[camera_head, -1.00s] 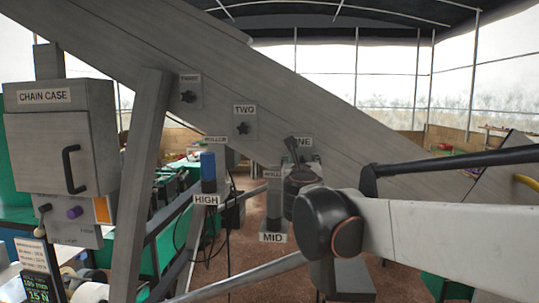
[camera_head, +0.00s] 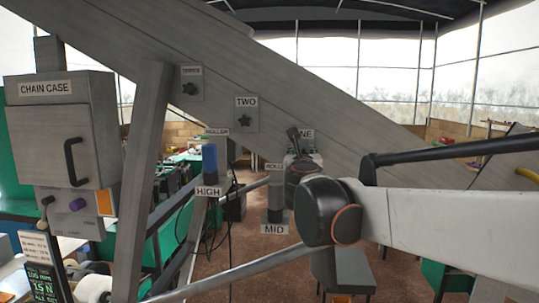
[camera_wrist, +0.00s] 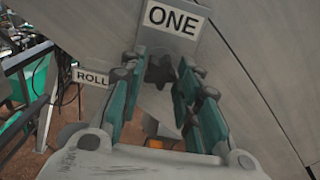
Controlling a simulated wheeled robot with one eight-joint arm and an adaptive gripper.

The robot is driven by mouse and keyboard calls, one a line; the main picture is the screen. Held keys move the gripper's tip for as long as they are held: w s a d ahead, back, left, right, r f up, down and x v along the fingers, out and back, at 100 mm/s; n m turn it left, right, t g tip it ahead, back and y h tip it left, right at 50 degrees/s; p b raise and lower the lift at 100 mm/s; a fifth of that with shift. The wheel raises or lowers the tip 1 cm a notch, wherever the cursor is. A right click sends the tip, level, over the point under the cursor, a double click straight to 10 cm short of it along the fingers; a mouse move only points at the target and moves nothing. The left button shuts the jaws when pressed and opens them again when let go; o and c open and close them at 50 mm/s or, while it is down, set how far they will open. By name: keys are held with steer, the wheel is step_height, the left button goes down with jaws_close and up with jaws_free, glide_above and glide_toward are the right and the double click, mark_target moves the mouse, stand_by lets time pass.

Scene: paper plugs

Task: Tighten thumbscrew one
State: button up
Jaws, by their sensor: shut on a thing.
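Thumbscrew one is a dark lobed knob (camera_wrist: 160,71) on the sloping grey beam, just below the "ONE" label (camera_wrist: 172,18) in the wrist view. My gripper (camera_wrist: 165,66) is at the knob, with its green-padded fingers on either side of it, shut on it. In the head view my own arm hides thumbscrew one and most of the gripper, and the "ONE" label (camera_head: 307,135) is partly covered.
Thumbscrew two (camera_head: 246,122) and another thumbscrew (camera_head: 190,88) sit higher along the beam. The blue-topped HIGH post (camera_head: 209,160) and the MID post (camera_head: 274,215) stand below. The chain case (camera_head: 60,130) is at the left.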

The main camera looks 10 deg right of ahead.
steer(key=o, duration=0.4)
jaws_close()
steer(key=m, duration=0.3)
steer(key=o, duration=0.6)
jaws_free()
steer(key=shift+d, duration=0.15)
steer(key=shift+o, duration=0.2)
